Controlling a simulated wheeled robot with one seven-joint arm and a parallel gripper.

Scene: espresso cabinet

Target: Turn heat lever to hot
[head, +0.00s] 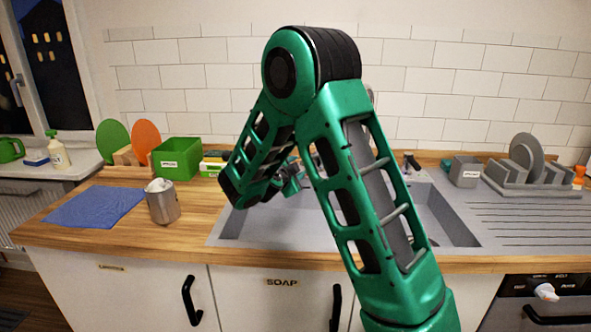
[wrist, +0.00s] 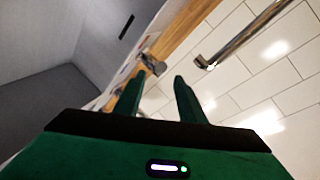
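My gripper (wrist: 159,77) shows its two green fingers apart with nothing between them in the wrist view. A small grey metal lever (wrist: 154,63), which looks like the heat lever, lies just beyond the fingertips, apart from them. Its hot and cold marks cannot be read. The metal tap spout (wrist: 235,40) is to the right of it. In the head view my gripper (head: 291,181) is small above the sink, partly behind my forearm. A small dark fitting (head: 411,162) shows at the sink's back edge right of my arm; I cannot tell whether it is the lever.
The grey sink (head: 455,228) lies below my arm. A dish rack with plates (head: 532,172) and a grey box (head: 465,171) stand at the right. A tiled wall is behind.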

